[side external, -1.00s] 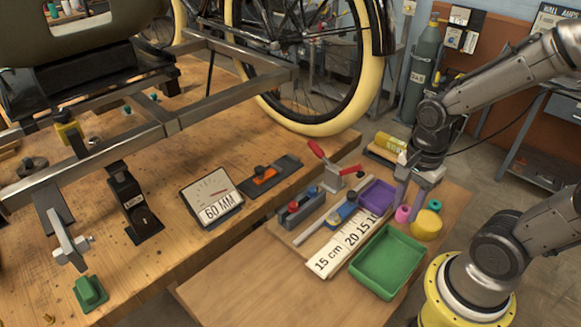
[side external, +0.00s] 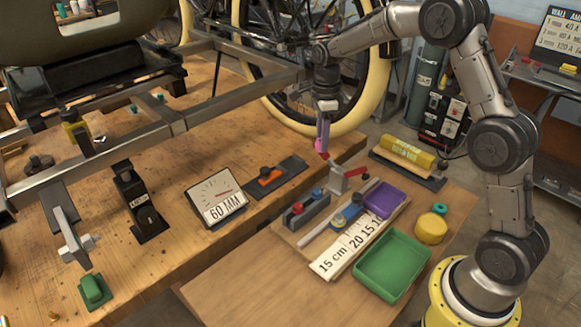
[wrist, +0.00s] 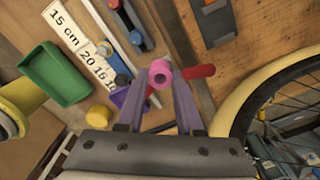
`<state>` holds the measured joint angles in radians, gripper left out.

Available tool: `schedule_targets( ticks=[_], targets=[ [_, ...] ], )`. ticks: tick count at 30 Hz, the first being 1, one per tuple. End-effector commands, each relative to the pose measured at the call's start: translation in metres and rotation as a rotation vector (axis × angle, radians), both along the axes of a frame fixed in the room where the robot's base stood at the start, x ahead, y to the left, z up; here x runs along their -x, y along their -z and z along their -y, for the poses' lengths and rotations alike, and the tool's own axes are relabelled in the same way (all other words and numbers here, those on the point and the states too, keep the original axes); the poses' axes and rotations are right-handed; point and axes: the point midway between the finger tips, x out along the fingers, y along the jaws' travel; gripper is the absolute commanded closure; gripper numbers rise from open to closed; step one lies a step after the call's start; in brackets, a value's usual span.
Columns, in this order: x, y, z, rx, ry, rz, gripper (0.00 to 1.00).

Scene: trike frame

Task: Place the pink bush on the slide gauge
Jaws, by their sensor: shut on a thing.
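The pink bush (wrist: 160,74), a short ring with a hole, is between the fingertips of my gripper (wrist: 158,86) in the wrist view. My gripper (side external: 323,140) is shut on it, held up in the air beyond the red-handled clamp in the side view, where fingers partly hide the bush (side external: 319,147). What looks like the slide gauge, a grey rod with a blue slider (side external: 351,211), lies beside the white printed scale (side external: 334,258) on the small table. The bush is well apart from it.
The red-handled clamp (side external: 340,178) stands near below my gripper. A purple tray (side external: 384,199), a green tray (side external: 393,265) and a yellow cylinder (side external: 432,229) with a teal ring are on the small table. A bicycle wheel (side external: 371,92) is close behind. The table's front is clear.

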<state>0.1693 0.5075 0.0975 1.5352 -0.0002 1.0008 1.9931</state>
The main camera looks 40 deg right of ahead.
Motion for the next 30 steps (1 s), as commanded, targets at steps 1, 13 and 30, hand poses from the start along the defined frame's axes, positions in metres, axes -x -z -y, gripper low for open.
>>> schedule_targets(
  ticks=[1, 13, 30],
  targets=[
    [-0.001, 0.009, 0.000, -0.001, -0.001, -0.004, 1.00],
    [-0.047, 0.044, 0.008, -0.001, -0.002, -0.001, 1.00],
    [-0.125, 0.106, 0.021, 0.000, -0.002, 0.000, 1.00]
  ],
)
